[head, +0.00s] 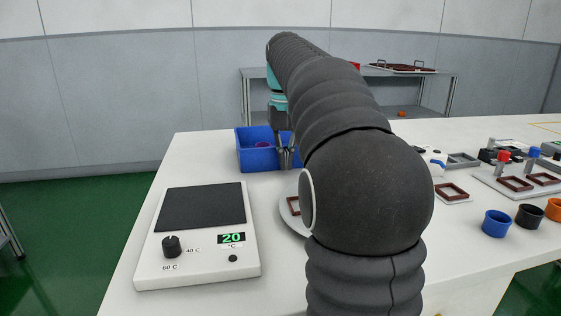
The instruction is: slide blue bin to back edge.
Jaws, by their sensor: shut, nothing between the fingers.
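The back edge of the table (205,136) runs just behind the bin.
A white hot plate (199,236) reading 20 stands at the front left. A round plate (291,215) is partly behind my arm. Blue (496,224), black (528,216) and orange cups stand at the right, near trays with brown frames (515,184). A shelf (440,84) stands behind.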

